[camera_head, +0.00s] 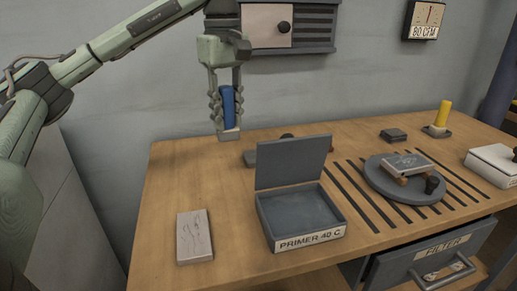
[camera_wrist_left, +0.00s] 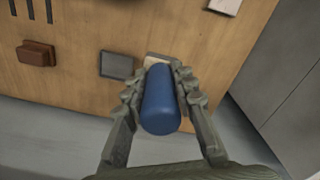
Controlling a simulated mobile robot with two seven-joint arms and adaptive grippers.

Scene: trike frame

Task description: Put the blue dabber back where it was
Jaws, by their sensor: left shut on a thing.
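The blue dabber (camera_head: 228,106) is upright between the fingers of my left gripper (camera_head: 228,112), which is shut on it, at the table's back left. Its pale foot (camera_head: 229,134) points down at the tabletop; I cannot tell whether it touches. In the left wrist view, the blue dabber (camera_wrist_left: 160,100) fills the space between the fingertips of my left gripper (camera_wrist_left: 158,82). A flat grey square (camera_wrist_left: 115,65) lies bare on the table beside it; in the head view this square (camera_head: 249,158) is partly behind the box lid. My right gripper is not in view.
An open grey box (camera_head: 268,222) labelled PRIMER 40 C has its lid (camera_head: 292,162) raised near the gripper. A pale slab (camera_head: 194,237) lies front left. A yellow dabber (camera_head: 443,113) stands at the back right. A round grey plate (camera_head: 400,205) bears parts. A wall cabinet (camera_head: 315,25) hangs above.

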